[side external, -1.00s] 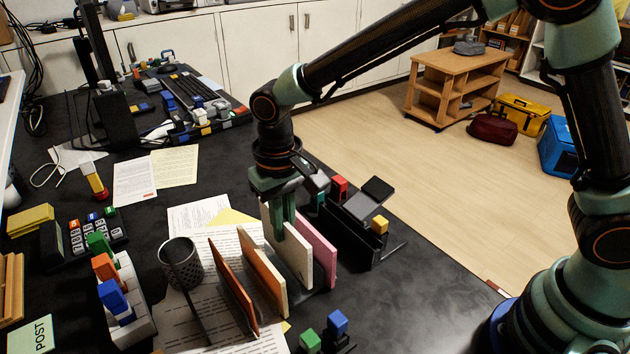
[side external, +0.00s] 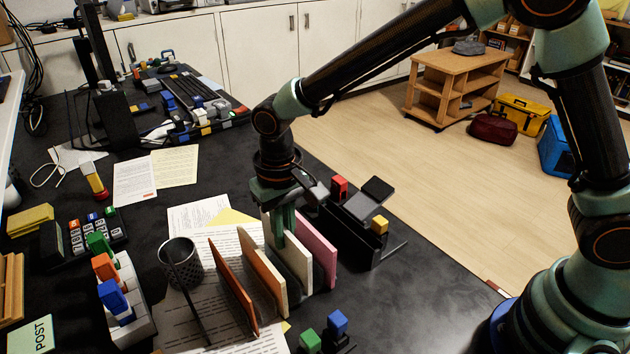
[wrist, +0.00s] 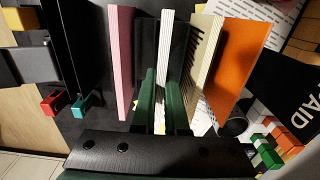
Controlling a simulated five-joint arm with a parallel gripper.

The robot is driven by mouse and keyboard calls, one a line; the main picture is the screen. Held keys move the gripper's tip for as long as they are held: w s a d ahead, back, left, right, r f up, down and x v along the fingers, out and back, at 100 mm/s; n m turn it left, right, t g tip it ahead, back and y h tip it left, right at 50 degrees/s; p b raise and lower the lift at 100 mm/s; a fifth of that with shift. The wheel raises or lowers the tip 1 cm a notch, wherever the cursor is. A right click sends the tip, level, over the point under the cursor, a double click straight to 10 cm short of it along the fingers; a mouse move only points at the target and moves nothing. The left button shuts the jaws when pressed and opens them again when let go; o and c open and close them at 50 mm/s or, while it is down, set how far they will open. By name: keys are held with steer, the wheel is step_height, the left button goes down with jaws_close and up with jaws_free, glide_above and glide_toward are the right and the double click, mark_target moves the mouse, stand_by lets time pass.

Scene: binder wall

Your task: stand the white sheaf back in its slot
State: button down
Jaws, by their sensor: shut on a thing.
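The white sheaf (side external: 299,265) stands roughly upright in the row, between the cream-edged orange sheaf (side external: 264,272) and the pink sheaf (side external: 317,250). My gripper (side external: 284,232) is above the row, its green fingers reaching down and shut on the white sheaf. In the wrist view the white sheaf (wrist: 166,45) shows its page edges between my two fingers (wrist: 164,88). A dark divider (wrist: 147,45) lies between it and the pink sheaf (wrist: 121,60). The foot of the white sheaf is hidden, so I cannot tell whether it touches the slot floor.
A brown-orange sheaf (side external: 234,287) stands at the left of the row. A mesh pencil cup (side external: 181,263) is to its left. A black stand with red and yellow blocks (side external: 365,225) is right of the row. Green and blue blocks (side external: 324,332) sit in front. Bare desk lies at right.

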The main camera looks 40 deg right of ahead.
steer(key=shift+f, duration=0.1)
stand_by(0.3)
steer(key=shift+f, duration=0.55)
steer(key=shift+f, duration=0.35)
steer(key=c, duration=0.9)
jaws_free()
steer(key=shift+o, duration=0.2)
step_height(320, 180, up, 12)
steer(key=shift+f, duration=0.1)
steer(key=shift+r, duration=0.2)
